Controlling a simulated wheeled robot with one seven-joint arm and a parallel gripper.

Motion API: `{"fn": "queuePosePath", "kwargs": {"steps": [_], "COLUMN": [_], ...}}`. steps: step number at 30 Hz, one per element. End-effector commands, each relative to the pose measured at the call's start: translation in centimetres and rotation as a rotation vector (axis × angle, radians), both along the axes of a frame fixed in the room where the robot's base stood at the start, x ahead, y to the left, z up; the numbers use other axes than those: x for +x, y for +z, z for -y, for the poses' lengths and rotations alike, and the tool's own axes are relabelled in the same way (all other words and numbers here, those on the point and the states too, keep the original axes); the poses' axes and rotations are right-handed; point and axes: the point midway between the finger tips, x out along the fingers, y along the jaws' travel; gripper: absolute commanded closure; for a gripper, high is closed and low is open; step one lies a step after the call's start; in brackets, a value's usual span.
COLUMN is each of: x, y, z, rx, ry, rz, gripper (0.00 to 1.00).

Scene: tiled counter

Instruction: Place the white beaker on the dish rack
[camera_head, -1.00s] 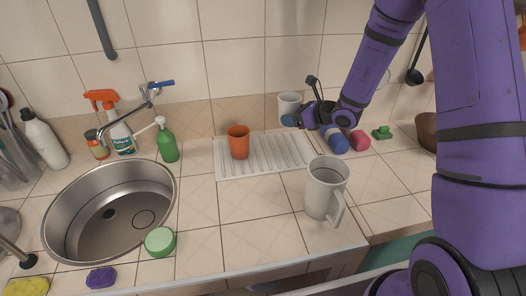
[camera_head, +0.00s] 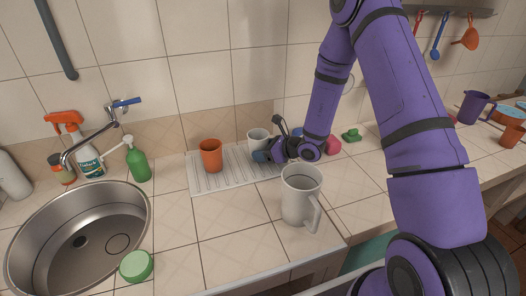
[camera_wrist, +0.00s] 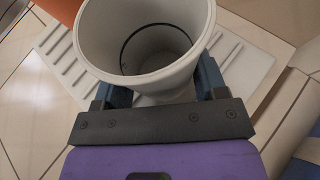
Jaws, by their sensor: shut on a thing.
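The white beaker (camera_head: 258,137) is upright between the fingers of my gripper (camera_head: 262,155), over the right end of the dish rack (camera_head: 228,176). The rack is a flat, white, ridged tray on the counter. In the wrist view, the beaker (camera_wrist: 95,50) is empty, with its open mouth facing the camera. The fingers of my gripper (camera_wrist: 160,85) sit on both sides of it, and the rack (camera_wrist: 62,60) shows beneath. The beaker's base is mostly hidden, so I cannot tell whether it touches the rack.
An orange cup (camera_head: 210,155) stands on the rack left of the beaker. A large grey-white jug (camera_head: 300,196) stands in front of the rack. Pink (camera_head: 333,146) and green (camera_head: 351,135) items lie to the right. The sink (camera_head: 80,240) is at left.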

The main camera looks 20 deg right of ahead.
Motion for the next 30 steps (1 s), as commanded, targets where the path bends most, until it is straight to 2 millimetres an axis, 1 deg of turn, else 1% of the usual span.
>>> {"fn": "queuePosePath", "kwargs": {"steps": [1, 8, 12, 13, 14, 15, 16, 26, 30], "x": [0.0, 0.0, 0.0, 0.0, 0.0, 0.0, 0.0, 0.0, -1.0], "y": [-0.3, -0.3, -0.6, -0.6, -0.6, -0.6, -0.6, -0.2, 0.3], "z": [0.0, 0.0, 0.0, 0.0, 0.0, 0.0, 0.0, 0.0, 1.1], "rx": [0.0, 0.0, 0.0, 0.0, 0.0, 0.0, 0.0, 0.0, 0.001], "ry": [0.0, 0.0, 0.0, 0.0, 0.0, 0.0, 0.0, -0.001, -0.003], "rz": [0.0, 0.001, 0.001, 0.001, 0.001, 0.001, 0.001, 0.002, 0.001], "gripper": [0.7, 0.7, 0.7, 0.27, 0.21, 0.11, 0.09, 0.09, 0.09]}}
